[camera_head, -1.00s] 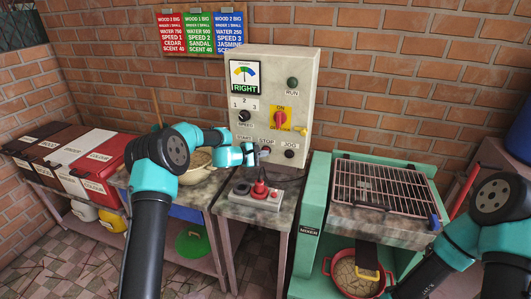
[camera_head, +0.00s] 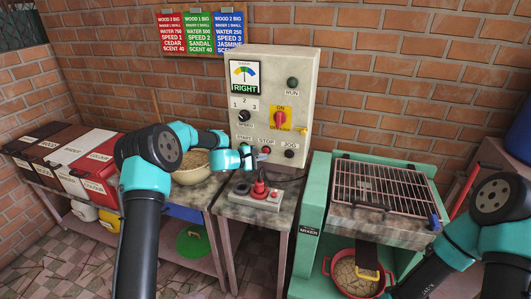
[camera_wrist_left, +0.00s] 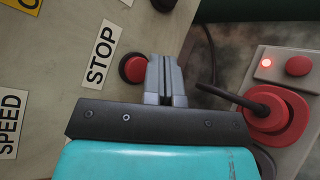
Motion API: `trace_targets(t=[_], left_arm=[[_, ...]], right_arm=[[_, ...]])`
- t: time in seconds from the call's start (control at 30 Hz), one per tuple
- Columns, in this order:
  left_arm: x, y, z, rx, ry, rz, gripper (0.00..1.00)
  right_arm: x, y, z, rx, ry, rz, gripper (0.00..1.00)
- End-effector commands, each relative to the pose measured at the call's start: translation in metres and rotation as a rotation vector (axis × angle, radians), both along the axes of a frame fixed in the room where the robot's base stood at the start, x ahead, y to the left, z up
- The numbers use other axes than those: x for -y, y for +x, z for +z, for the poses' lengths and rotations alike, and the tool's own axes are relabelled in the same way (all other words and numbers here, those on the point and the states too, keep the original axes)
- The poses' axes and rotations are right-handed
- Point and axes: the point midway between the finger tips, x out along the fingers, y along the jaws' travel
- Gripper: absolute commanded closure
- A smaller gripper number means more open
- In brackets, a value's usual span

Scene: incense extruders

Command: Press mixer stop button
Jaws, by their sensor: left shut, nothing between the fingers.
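The mixer control panel (camera_head: 262,95) stands upright at the back of the table. Its red stop button (camera_head: 266,150) sits under the STOP label, between START and JOG. In the left wrist view the red stop button (camera_wrist_left: 133,68) shows just to the left of the fingertips, partly overlapped by them. My left gripper (camera_head: 261,157) is in front of the panel, just below and left of the button. Its fingers (camera_wrist_left: 165,58) are shut with nothing between them. I cannot tell whether they touch the panel.
A grey pedestal with a red emergency knob (camera_head: 259,188) stands on the table below the gripper. A bowl (camera_head: 193,170) is to the left. A green mixer stand with a wire grate (camera_head: 385,185) is to the right. The panel also has a yellow-and-red switch (camera_head: 280,118).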

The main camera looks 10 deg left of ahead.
Motion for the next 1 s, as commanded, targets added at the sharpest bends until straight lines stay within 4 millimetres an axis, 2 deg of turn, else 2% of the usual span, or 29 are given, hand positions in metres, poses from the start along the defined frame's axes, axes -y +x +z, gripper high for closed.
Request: trace_targets(t=[0.53, 1.0], left_arm=[[-0.002, -0.041, 0.0, -0.001, -0.001, 0.0, 1.0], [-0.002, -0.043, 0.0, 0.001, -0.001, 0.001, 1.0]], right_arm=[[0.0, 0.0, 0.0, 0.0, 0.0, 0.0, 0.57], [0.0, 0.0, 0.0, 0.0, 0.0, 0.0, 0.57]])
